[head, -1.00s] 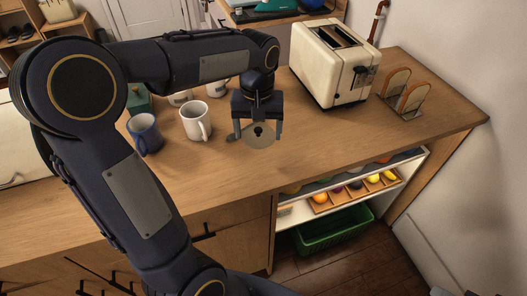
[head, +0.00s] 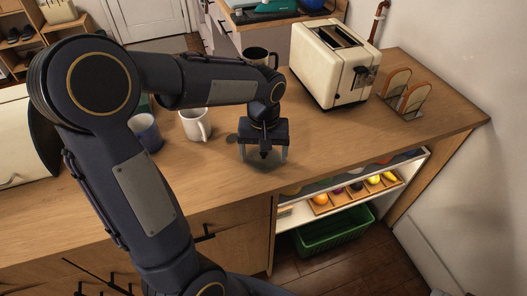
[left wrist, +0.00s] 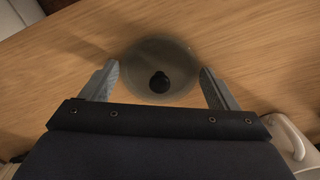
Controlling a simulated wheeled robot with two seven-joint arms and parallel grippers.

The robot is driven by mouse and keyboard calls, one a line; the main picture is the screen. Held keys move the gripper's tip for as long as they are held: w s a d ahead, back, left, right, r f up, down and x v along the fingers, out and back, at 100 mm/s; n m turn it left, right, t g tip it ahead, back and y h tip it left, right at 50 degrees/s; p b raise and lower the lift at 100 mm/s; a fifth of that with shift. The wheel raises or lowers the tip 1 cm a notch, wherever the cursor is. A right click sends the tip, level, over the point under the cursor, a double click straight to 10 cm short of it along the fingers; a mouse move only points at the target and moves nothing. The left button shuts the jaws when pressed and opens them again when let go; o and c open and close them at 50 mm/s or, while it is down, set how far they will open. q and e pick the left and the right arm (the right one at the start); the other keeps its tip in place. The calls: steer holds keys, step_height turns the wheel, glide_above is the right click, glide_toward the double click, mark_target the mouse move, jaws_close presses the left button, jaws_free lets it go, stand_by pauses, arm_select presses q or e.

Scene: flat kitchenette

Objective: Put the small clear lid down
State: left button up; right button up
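The small clear lid is a thin see-through disc with a black knob. In the left wrist view the lid (left wrist: 143,60) spans the gap between the fingertips, its rim against both. In the head view my left gripper (head: 263,156) points down, low over the wooden counter (head: 330,140), with the lid (head: 262,162) faint between its fingers. The fingers are set wide, gripping the lid across its rim. The lid looks flat and at or very near the counter top; I cannot tell whether it touches. My right gripper is out of view.
A white mug (head: 195,125) and a blue mug (head: 147,133) stand left of the gripper. A cream toaster (head: 332,65) and a toast rack (head: 405,92) stand to the right. The counter's front edge is near.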

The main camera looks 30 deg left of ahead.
mark_target(263, 154)
arm_select(q)
steer(key=o, duration=0.3)
step_height(263, 154, up, 12)
steer(key=p, duration=0.1)
steer(key=s+d+f+m+t+h, duration=0.1)
steer(key=s+f+t, duration=0.1)
steer(key=s, duration=0.3)
steer(key=s+d+f+m+t+h, duration=0.1)
steer(key=s, duration=0.5)
steer(key=s+d+f+m+t+h, duration=0.1)
steer(key=s+d+f+t, duration=0.1)
steer(key=s, duration=0.4)
steer(key=shift+f+m+t+h, duration=0.3)
steer(key=shift+f+m+h, duration=0.05)
steer(key=shift+m+h, duration=0.05)
stand_by(0.4)
